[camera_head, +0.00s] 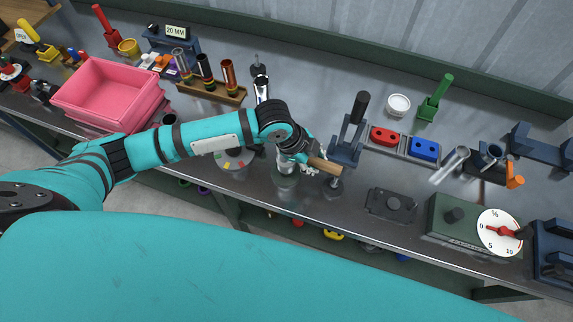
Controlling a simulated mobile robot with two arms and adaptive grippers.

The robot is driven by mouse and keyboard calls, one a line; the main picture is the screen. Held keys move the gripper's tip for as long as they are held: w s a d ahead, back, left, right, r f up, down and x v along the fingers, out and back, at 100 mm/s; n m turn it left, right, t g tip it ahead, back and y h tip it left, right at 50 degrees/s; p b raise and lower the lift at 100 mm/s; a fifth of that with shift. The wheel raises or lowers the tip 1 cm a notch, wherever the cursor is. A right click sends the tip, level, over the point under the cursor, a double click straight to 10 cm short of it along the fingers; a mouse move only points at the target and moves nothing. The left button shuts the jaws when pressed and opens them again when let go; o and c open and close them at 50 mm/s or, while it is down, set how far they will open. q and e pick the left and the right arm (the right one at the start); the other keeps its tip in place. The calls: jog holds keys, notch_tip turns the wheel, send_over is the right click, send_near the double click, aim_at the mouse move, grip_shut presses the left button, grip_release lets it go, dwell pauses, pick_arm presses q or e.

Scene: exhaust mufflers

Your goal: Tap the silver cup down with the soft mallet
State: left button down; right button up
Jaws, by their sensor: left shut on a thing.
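My left gripper (309,161) reaches over the middle of the workbench and is shut on the tan wooden handle (326,166) of what looks like the soft mallet. The handle sticks out to the right of the fingers; the mallet's head cannot be made out clearly. A silvery round piece (285,184), perhaps the silver cup, stands just below and left of the gripper, partly hidden by it. I cannot tell whether the mallet touches it. My right gripper is not in view.
A black-handled toggle press (349,135) stands close right of the gripper. Pink bins (104,88) and a rack of tubes (212,89) are left.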

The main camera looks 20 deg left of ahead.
pick_arm(q)
jog(key=shift+w+f, duration=0.1)
jog(key=shift+f, duration=0.45)
jog(key=shift+r, duration=0.15)
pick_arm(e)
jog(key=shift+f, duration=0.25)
pick_arm(q)
jog(key=shift+r+p, duration=0.15)
jog(key=shift+p, duration=0.15)
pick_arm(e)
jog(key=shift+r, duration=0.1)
pick_arm(q)
notch_tip(320, 180, up, 6)
jog(key=p, duration=0.5)
jog(key=shift+d+f, duration=0.15)
jog(key=shift+f, duration=0.1)
jog(key=shift+r+b, duration=0.3)
jog(key=shift+b, duration=0.15)
jog(key=shift+r, duration=0.5)
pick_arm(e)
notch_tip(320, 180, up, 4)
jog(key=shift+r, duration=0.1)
pick_arm(q)
jog(key=shift+f, duration=0.1)
